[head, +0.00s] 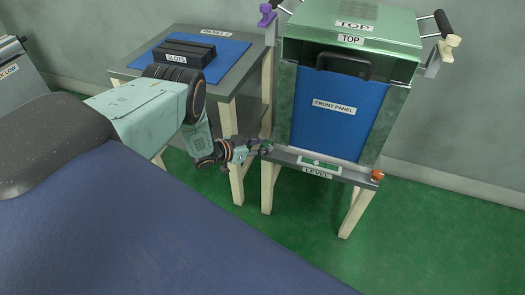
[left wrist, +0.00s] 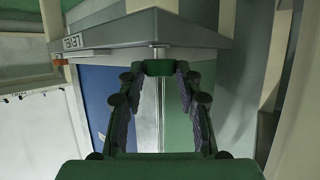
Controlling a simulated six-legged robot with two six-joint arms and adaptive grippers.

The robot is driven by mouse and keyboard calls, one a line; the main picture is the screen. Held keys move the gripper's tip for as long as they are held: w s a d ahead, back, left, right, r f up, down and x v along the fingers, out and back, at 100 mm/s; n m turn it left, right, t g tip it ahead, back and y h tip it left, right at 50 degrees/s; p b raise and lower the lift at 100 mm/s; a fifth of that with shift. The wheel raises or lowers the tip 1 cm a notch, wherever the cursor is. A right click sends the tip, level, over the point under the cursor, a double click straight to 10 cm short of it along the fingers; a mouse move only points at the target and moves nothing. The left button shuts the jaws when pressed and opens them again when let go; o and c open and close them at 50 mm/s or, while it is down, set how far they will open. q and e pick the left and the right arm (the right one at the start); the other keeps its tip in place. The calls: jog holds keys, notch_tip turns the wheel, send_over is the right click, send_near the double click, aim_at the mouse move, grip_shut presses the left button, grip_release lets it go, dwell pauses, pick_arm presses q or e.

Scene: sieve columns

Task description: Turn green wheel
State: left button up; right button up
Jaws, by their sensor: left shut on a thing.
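The green wheel (left wrist: 160,68) sits between the two fingertips of my left gripper (left wrist: 158,72) in the left wrist view, on a short pale stem below a grey ledge. My left gripper is shut on it, one finger on each side. In the head view my left gripper (head: 258,149) reaches the left end of the ledge labelled LEVEL (head: 340,174), and the green wheel (head: 267,147) shows small there, partly hidden by the fingers. A green level vial (head: 318,163) lies on the ledge. My right gripper is not in view.
An orange wheel (head: 377,175) is at the ledge's right end. The blue front panel (head: 335,110) stands behind the ledge, under the green top (head: 355,22). A table with a blue panel and black slots block (head: 184,53) stands at the left. Green floor is clear at the right.

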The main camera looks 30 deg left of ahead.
pick_arm(q)
jog(key=shift+w+a+m+g+h+b, duration=0.1)
jog(key=shift+a+m+g+h+b, duration=0.1)
jog(key=shift+m+g+h+b, duration=0.85)
jog(key=shift+t+h+b, duration=0.25)
jog(key=shift+t+b, duration=0.1)
jog(key=shift+b, duration=0.1)
jog(key=o, duration=1.2)
jog(key=shift+c, duration=0.2)
jog(key=v, duration=1.2)
